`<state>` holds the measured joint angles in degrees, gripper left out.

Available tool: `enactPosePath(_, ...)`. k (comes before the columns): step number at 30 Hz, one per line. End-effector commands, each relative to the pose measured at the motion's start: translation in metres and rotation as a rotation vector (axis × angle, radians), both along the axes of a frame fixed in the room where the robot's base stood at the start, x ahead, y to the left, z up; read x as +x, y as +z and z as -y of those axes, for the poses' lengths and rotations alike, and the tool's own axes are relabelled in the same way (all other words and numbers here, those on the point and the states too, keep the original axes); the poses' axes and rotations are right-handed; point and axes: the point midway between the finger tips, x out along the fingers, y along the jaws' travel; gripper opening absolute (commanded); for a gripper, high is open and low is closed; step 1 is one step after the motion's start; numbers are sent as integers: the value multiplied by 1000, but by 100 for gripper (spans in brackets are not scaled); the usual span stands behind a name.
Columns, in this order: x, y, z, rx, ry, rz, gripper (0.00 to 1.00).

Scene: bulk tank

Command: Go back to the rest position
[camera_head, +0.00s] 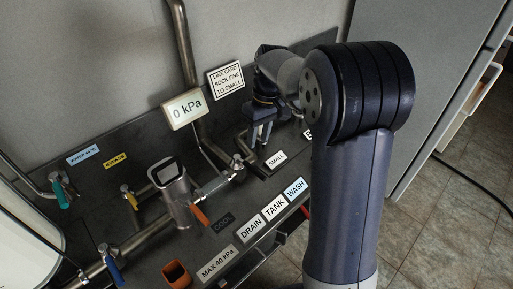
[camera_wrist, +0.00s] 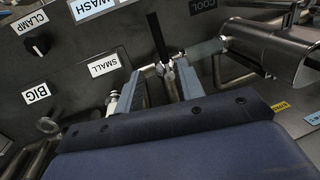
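My gripper (camera_head: 261,137) hangs below my bent arm, pointing down at the panel near the SMALL label (camera_head: 276,159). In the wrist view my gripper (camera_wrist: 158,77) shows two grey fingers standing apart. Nothing is visibly held between them; a metal fitting (camera_wrist: 170,72) and a dark strip show behind the gap. I cannot tell whether the fingertips touch the panel or the fitting. My arm hides part of the panel on the right.
The dark panel (camera_head: 130,133) carries pipes, an orange-handled valve (camera_head: 198,214), a metal cylinder (camera_head: 174,190) and an orange square cup (camera_head: 176,275). A 0 kPa display (camera_head: 185,109) and a line card (camera_head: 226,80) stand behind. Tiled floor (camera_head: 440,220) is open at right.

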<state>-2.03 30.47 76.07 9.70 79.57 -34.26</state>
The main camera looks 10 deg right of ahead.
Motion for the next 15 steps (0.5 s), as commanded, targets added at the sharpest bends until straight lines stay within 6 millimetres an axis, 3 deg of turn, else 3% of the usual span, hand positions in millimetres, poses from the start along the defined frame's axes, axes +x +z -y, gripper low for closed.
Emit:
enactPosePath(5, 1, 8, 2, -1, 0, 1, 37)
enactPosePath(15, 0, 5, 1, -1, 0, -1, 37)
